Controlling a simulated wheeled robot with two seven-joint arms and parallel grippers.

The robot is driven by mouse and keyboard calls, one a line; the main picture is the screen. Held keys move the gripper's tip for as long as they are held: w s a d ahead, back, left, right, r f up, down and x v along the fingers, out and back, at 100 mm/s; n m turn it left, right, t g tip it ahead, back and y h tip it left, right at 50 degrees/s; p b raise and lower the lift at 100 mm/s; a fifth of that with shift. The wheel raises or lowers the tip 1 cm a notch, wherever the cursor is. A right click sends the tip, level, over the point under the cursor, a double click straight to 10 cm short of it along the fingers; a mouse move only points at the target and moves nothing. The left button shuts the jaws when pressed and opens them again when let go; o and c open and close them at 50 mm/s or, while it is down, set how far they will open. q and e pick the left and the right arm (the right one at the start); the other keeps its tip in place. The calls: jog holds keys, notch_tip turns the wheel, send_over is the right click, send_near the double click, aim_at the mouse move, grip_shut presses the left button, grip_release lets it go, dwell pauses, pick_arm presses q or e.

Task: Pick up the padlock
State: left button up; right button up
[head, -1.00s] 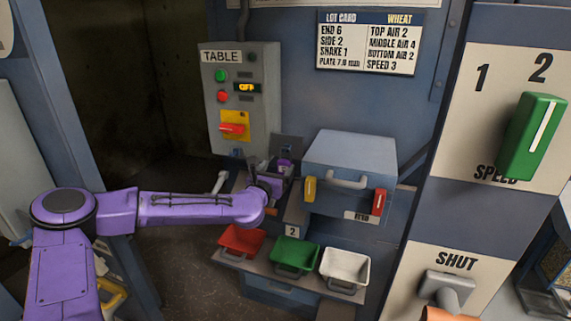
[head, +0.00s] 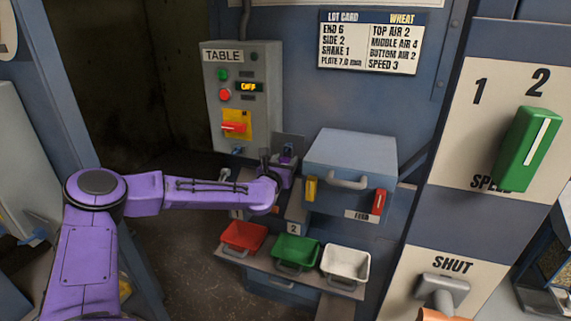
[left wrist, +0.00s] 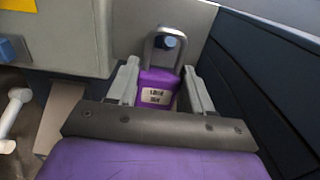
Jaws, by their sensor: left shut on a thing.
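The padlock (left wrist: 156,93) has a purple body with a small printed label and a grey shackle. In the left wrist view it sits upright between the two grey fingers of my left gripper (left wrist: 160,86), which is shut on its body. A blue round peg end shows inside the shackle loop; I cannot tell whether the shackle hangs on it. In the head view my left gripper (head: 279,171) is beside a small grey plate, left of the grey feed box, and the padlock (head: 287,158) is small and partly hidden there.
The TABLE control box (head: 242,97) with a red switch is above left of the gripper. The feed box (head: 350,158) is close on its right. Red (head: 243,237), green (head: 296,250) and white (head: 346,264) trays stand below. Dark open space lies to the left.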

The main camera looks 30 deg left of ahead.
pick_arm(q)
jog(key=shift+r, duration=0.3)
jog(key=shift+s+r+b, duration=0.2)
jog(key=shift+r+b, duration=0.05)
jog(key=shift+b, duration=0.2)
jog(key=shift+s+d+n+g+y+b, duration=0.5)
jog(key=shift+s+d+n+y+b, duration=0.7)
jog(key=shift+s, duration=7.45)
jog(key=d+f+m+h, duration=0.2)
jog(key=d+f, duration=0.4)
jog(key=d, duration=0.4)
jog(key=w+d+f+m+t+h+b, duration=0.1)
jog(key=d+f+m+h, duration=0.2)
jog(key=d+f, duration=0.3)
jog(key=d+h, duration=0.1)
jog(key=d, duration=0.3)
jog(key=shift+f, duration=0.3)
